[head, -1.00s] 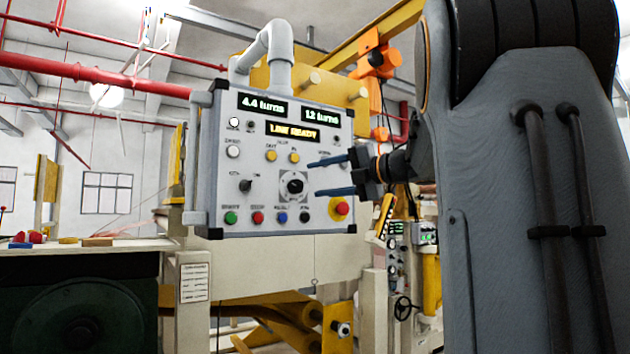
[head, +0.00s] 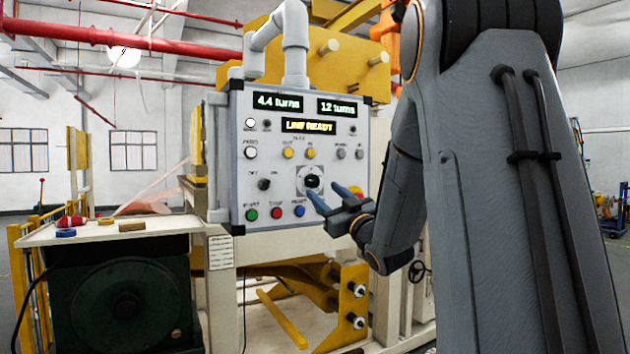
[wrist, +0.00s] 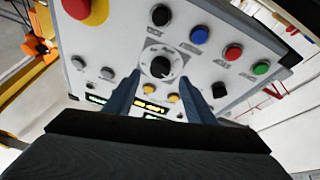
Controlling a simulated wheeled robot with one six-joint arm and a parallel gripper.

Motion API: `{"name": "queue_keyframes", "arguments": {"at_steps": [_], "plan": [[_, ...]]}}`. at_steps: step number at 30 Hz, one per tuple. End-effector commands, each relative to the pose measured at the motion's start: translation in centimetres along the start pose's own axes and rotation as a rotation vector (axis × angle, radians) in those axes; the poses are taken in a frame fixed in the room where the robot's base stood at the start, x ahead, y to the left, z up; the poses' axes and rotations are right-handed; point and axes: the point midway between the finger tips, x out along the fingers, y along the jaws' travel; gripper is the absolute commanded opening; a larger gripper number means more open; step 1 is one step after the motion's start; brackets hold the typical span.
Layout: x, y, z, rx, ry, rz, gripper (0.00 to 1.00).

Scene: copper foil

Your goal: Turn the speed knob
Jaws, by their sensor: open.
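The speed knob (head: 312,182) is a black round knob on a pale dial plate, low right of centre on the grey control panel (head: 240,140). In the wrist view the knob (wrist: 160,67) shows with its dial ring, just beyond and between my two blue fingers. My gripper (head: 331,197) is open, its fingers pointing at the panel close to the knob. The wrist view shows the gripper (wrist: 160,97) with nothing between its fingers. I cannot tell whether a fingertip touches the panel.
Buttons crowd the dial: a green button (head: 251,215), a red button (head: 276,213), a blue button (head: 299,211) and yellow buttons (head: 288,153). A red emergency stop (wrist: 77,8) sits close by. A cream bench (head: 110,231) with small items stands left.

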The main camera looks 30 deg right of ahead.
Motion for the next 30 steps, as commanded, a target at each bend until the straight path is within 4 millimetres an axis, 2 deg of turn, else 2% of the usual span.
{"name": "queue_keyframes", "arguments": {"at_steps": [3, 9, 20, 21, 28, 30], "plan": [[2.0, 0.0, -0.3, -0.001, 0.001, -0.003, 0.50], [4.3, 0.1, -0.2, -0.003, 0.001, -0.001, 0.50], [5.0, 0.1, -0.1, -0.004, 0.001, -0.001, 0.50], [5.0, 0.1, -0.1, -0.004, 0.001, -0.001, 0.48], [5.0, 0.0, -0.1, -0.004, 0.001, -0.001, 0.09], [5.0, 0.0, -0.1, -0.004, 0.001, -0.001, 0.09]]}}
